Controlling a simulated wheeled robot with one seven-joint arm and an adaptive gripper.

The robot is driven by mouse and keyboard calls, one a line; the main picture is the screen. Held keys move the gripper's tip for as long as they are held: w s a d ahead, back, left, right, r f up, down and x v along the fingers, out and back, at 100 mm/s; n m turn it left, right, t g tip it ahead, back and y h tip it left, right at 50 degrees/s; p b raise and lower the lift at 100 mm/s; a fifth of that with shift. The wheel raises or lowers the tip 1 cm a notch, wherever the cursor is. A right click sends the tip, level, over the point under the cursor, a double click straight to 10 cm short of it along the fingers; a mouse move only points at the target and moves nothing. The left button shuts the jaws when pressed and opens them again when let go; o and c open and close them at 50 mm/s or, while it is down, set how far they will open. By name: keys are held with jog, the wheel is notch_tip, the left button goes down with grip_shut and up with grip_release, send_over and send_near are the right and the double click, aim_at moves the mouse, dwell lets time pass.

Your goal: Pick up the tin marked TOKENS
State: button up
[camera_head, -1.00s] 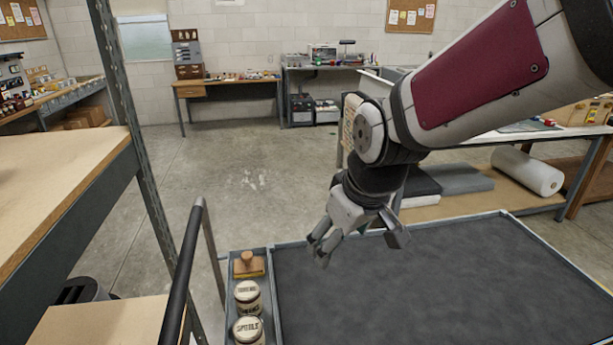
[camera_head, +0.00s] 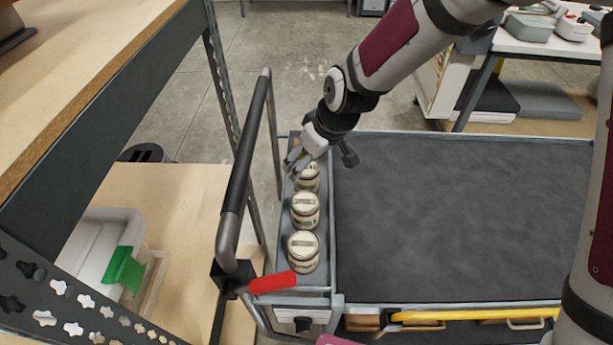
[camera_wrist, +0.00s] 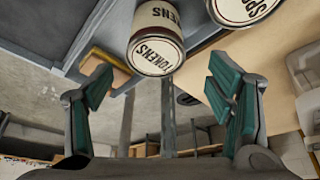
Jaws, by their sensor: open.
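The tin marked TOKENS (camera_wrist: 157,47) is cream with a dark red band. In the wrist view it is ahead of my open gripper (camera_wrist: 162,82), near the upper middle, with its lettering tilted. In the head view it is the rear tin (camera_head: 309,180) of a row in the cart's narrow side tray (camera_head: 326,274), partly hidden by my gripper (camera_head: 320,160). My fingers are apart and hold nothing. I cannot tell whether they touch the tin.
A SPOOLS tin (camera_head: 305,210) stands just in front of it, and another tin (camera_head: 303,252) nearer. The cart's handle (camera_head: 250,170) rises left of the tray. The dark cart top (camera_head: 450,220) is clear.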

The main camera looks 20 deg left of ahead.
aim_at(309, 168)
jog(key=x, duration=0.2)
jog(key=d+x, duration=0.1)
jog(key=x, duration=0.2)
jog(key=shift+s+f, duration=0.1)
jog(key=shift+f, duration=0.25)
jog(key=shift+a+f, duration=0.1)
jog(key=shift+f, duration=0.3)
jog(key=c, duration=1.5)
